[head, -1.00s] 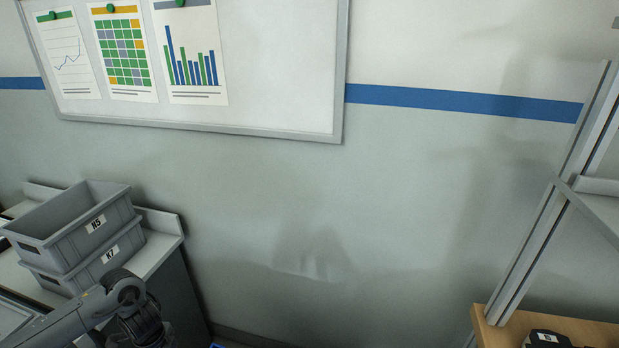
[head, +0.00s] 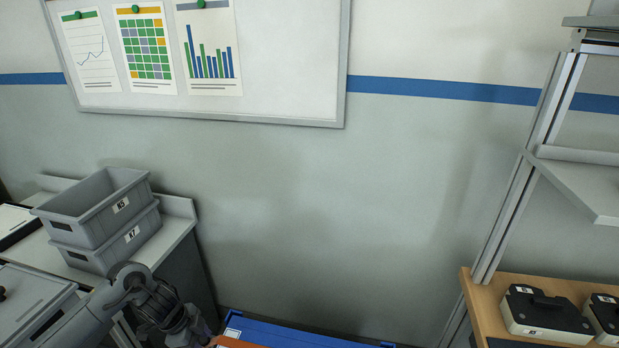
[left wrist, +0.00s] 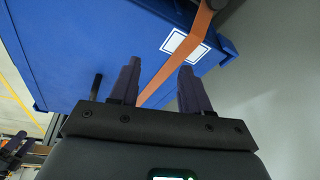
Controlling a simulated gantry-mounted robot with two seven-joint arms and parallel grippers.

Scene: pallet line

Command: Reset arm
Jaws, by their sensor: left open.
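A blue container (left wrist: 95,40) with a white label and an orange strap (left wrist: 178,68) lies beyond the fingertips. Whether the fingers touch it cannot be told.
In the head view, stacked grey bins (head: 100,220) stand on a bench at left. A blue surface (head: 290,335) shows at the bottom centre. At right, a metal-framed wooden shelf (head: 480,300) holds black-topped boxes (head: 545,315). A whiteboard (head: 290,60) hangs on the wall.

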